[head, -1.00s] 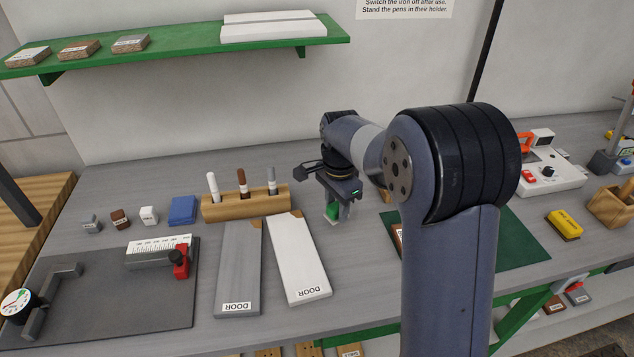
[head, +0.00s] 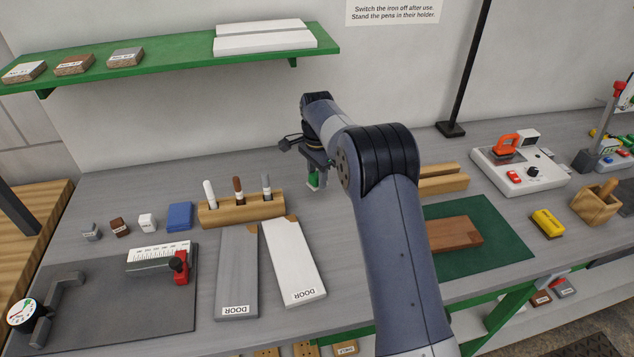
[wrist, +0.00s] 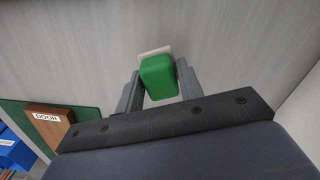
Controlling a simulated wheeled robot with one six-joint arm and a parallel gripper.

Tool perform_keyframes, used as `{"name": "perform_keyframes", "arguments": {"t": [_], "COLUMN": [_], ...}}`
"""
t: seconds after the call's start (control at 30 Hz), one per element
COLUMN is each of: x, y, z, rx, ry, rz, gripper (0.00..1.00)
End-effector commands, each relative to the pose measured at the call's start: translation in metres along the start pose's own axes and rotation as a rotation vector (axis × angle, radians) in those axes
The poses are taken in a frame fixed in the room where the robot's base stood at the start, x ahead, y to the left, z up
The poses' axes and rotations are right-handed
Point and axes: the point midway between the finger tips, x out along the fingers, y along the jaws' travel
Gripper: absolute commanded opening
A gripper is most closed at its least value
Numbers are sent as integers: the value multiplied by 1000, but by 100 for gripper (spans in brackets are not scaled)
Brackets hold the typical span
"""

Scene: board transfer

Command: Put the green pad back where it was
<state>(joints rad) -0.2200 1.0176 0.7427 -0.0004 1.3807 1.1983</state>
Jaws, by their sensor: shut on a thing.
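The green pad (wrist: 158,80) is a small rounded green block with a pale layer at its far end. My gripper (wrist: 160,84) is shut on it, with one finger on each side in the wrist view. In the head view my gripper (head: 316,168) holds the green pad (head: 313,183) over the back of the grey bench, right of the wooden pen holder (head: 240,210). Whether the pad touches the bench I cannot tell. My arm hides part of the bench to the right.
A blue block (head: 180,216) and small sample blocks stand left of the pen holder. A grey door board (head: 238,270) and a white door board (head: 292,262) lie in front. A brown board (head: 453,233) lies on the green mat (head: 490,257). Bench behind the holder is clear.

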Motion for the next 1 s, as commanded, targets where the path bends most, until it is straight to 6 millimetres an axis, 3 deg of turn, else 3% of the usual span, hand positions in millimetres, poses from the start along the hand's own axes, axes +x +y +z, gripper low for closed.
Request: {"name": "perform_keyframes", "arguments": {"t": [0.27, 0.63, 0.67, 0.9, 1.0], "x": [33, 40, 39, 38, 38], "y": [-2, -2, -2, -2, -2], "z": [-1, -1, -1, -1, -1], "rx": [0, 0, 0, 0, 0], "ry": [-1, 0, 0, 0, 0], "rz": [3, 0, 0, 0, 0], "gripper": [14, 14, 37, 57, 57]}}
